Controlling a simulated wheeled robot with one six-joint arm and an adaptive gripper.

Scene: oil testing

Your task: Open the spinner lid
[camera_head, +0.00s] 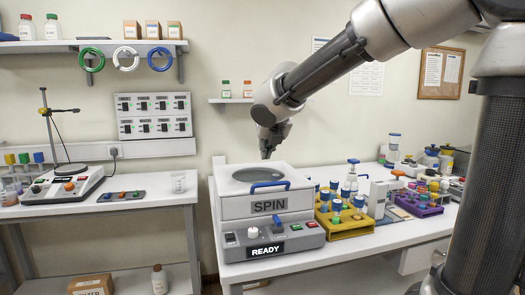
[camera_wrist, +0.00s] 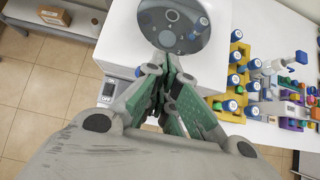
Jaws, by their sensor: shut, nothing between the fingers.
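The spinner (camera_head: 268,240) is a grey-white box on the right-hand table, with a display reading READY. Its white lid (camera_head: 235,208), marked SPIN, lies shut on the base and has a round window (camera_head: 258,174) on top. A blue handle (camera_head: 270,186) sits at the lid's front edge. My gripper (camera_head: 265,157) is shut and empty, above the back part of the lid and apart from the handle. In the wrist view my gripper (camera_wrist: 165,76) points at the round window (camera_wrist: 172,28); the gripper hides much of the spinner there.
A yellow rack (camera_head: 345,231) of blue-capped tubes stands close to the spinner's right. A purple rack (camera_head: 421,208) and bottles stand farther right. A wall shelf (camera_head: 233,100) is behind my gripper. The left bench holds a stirrer (camera_head: 62,188) and a beaker (camera_head: 179,182).

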